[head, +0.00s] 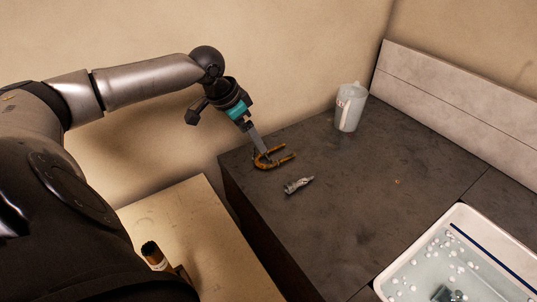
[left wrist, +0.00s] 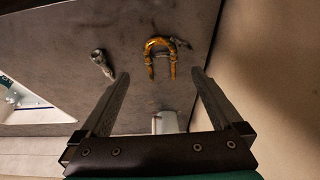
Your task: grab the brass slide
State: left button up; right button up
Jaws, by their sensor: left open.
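The brass slide (head: 284,160), a U-shaped orange-brown tube, lies at the far left corner of the dark bench. My left gripper (head: 262,153) points down at it, its fingers overlapping the slide's curved end in the head view. In the left wrist view the slide (left wrist: 161,42) shows beyond the fingertips, with its two legs running toward the gap between them. The left gripper (left wrist: 160,74) is open, with nothing between its fingers. Whether the fingers touch the slide is unclear. My right gripper is not in view.
A silvery mouthpiece-like piece (head: 298,185) lies close to the slide. A pale pitcher (head: 350,107) stands toward the back. A white tub (head: 383,286) of liquid with white bubbles is at lower right. The dark bench (head: 360,190) is mostly clear between them.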

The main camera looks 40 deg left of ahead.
aim_at(269, 160)
pick_arm(q)
jog(key=x, duration=0.4)
jog(key=shift+b, duration=0.3)
jog(key=shift+w+b+x, duration=0.15)
jog(key=shift+b+x, duration=0.2)
jog(key=shift+x, duration=1.1)
jog(key=shift+w+b+x, duration=0.2)
jog(key=shift+b+x, duration=0.1)
jog(key=shift+x, duration=1.15)
jog(key=shift+d+r, duration=0.15)
jog(key=c, duration=1.2)
